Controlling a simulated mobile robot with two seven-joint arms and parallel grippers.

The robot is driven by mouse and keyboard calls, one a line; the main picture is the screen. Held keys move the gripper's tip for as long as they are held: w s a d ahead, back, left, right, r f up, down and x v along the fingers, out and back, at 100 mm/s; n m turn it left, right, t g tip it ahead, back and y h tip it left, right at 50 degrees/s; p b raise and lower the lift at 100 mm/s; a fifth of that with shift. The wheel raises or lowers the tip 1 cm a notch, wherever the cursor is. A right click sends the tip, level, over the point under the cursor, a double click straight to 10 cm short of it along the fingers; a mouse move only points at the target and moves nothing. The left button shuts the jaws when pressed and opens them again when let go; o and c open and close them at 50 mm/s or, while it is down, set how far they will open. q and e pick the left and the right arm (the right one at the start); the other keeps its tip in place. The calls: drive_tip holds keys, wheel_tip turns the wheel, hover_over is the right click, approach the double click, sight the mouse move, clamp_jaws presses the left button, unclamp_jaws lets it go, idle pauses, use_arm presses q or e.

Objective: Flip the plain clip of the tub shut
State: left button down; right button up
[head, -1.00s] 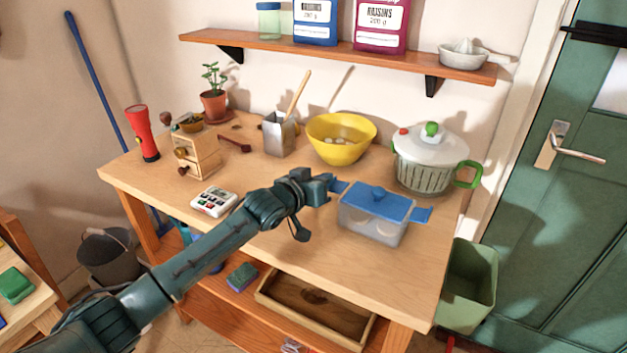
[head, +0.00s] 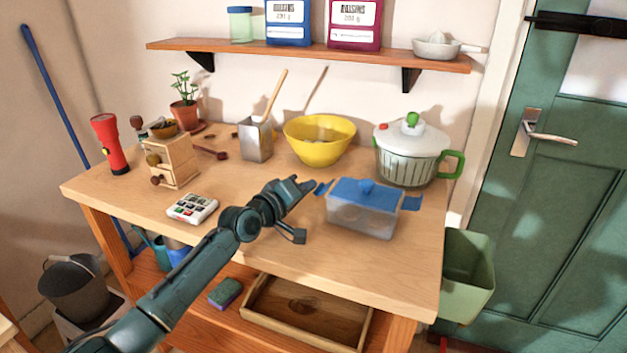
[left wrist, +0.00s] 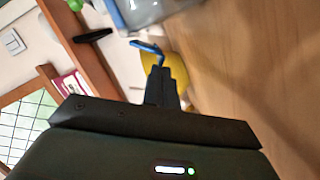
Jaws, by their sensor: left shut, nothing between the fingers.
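The clear tub (head: 362,218) with its blue lid (head: 366,192) stands on the workbench. One blue clip (head: 323,188) sticks out from its left end and another (head: 411,203) from its right end. I cannot tell which is the plain one. My left gripper (head: 308,183) is shut and empty, just left of the tub by the left clip. In the left wrist view the fingertips (left wrist: 160,76) point toward a blue clip (left wrist: 147,47), and part of the tub (left wrist: 150,10) shows at the top. Whether they touch is unclear. My right gripper is out of view.
A yellow bowl (head: 320,140) and a white-lidded pot (head: 412,150) stand behind the tub. A timer (head: 192,208), a small drawer box (head: 172,160) and a red torch (head: 110,145) are to the left. The bench front (head: 345,262) is clear.

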use_arm(q)
drive_tip(key=shift+f+n+b, duration=0.25)
drive_tip(key=shift+n+b, duration=0.05)
drive_tip(key=shift+n, duration=0.1)
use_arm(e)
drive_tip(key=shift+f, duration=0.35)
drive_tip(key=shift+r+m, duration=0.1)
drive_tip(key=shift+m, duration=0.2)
use_arm(q)
drive_tip(key=shift+r, duration=0.1)
